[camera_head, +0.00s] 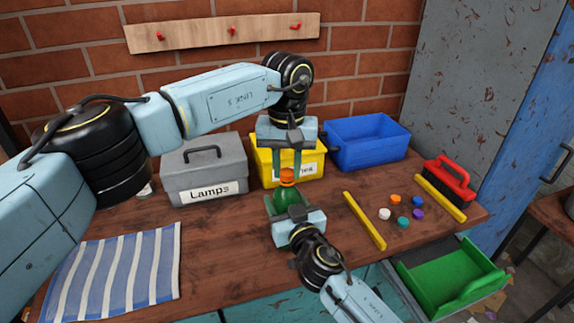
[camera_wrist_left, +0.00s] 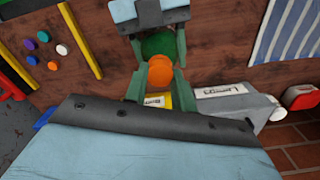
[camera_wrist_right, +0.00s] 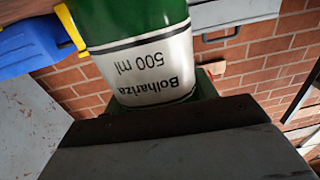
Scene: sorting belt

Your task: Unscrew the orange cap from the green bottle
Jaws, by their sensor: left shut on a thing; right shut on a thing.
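The green bottle (camera_head: 289,196) stands upright near the middle of the workbench. Its white label (camera_wrist_right: 150,70) reads "Bolhariza 500 ml" in the right wrist view. The orange cap (camera_head: 287,175) is on top of the bottle and also shows in the left wrist view (camera_wrist_left: 160,73). My left gripper (camera_head: 287,172) comes from above and is shut on the cap, with one green finger on each side. My right gripper (camera_head: 285,204) comes from the front and is shut on the bottle's body. Its fingers are mostly hidden in the right wrist view.
Behind stand a grey "Lamps" toolbox (camera_head: 205,172), a yellow bin (camera_head: 308,168) and a blue bin (camera_head: 368,143). Several loose caps (camera_head: 403,222) lie between two yellow bars (camera_head: 365,220) at the right. A red brush (camera_head: 452,178) lies beyond. A striped cloth (camera_head: 118,268) lies front left.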

